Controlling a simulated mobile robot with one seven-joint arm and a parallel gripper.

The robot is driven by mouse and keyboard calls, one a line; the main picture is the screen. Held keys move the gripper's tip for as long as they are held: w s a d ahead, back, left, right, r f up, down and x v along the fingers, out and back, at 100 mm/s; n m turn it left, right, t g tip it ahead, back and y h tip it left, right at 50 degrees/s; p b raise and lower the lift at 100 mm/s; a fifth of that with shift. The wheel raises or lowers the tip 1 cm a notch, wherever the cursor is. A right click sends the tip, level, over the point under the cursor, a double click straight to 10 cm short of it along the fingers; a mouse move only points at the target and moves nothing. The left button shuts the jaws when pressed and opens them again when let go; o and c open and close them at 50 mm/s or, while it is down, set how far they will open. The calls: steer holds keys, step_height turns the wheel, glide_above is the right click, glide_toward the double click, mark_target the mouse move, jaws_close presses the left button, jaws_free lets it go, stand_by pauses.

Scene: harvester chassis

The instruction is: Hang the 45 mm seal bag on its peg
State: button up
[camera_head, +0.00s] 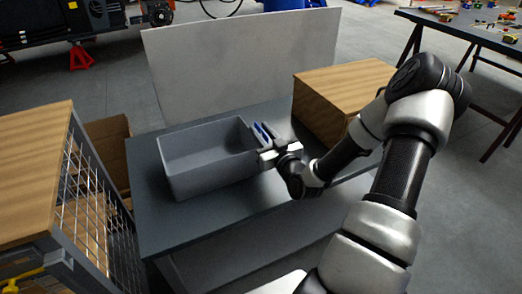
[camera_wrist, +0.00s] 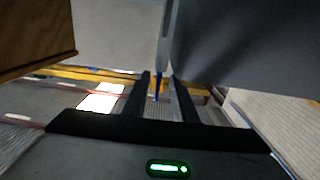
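My gripper (camera_head: 263,133) is at the right end of a grey bin (camera_head: 215,178), close to its rim. Two bluish finger pieces stand apart there. In the wrist view my gripper (camera_wrist: 160,82) shows two dark fingers with a gap between them. A small blue and orange patch (camera_wrist: 158,85) shows in that gap; I cannot tell whether it is near or in the background. The bin's wall (camera_wrist: 240,45) fills the upper right of the wrist view. I cannot make out the seal bag or its peg; the bin's inside is too dim to show contents.
The bin stands on a dark table (camera_head: 160,228). A wooden box (camera_head: 340,90) sits on the right, behind my forearm. A white panel (camera_head: 235,60) rises behind the table. A wood-topped rack with a wire side (camera_head: 85,190) is at the left.

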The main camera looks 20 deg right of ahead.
mark_target(256, 123)
steer(key=w, duration=0.5)
steer(key=shift+d+b, duration=0.15)
steer(key=shift+b, duration=0.25)
jaws_close()
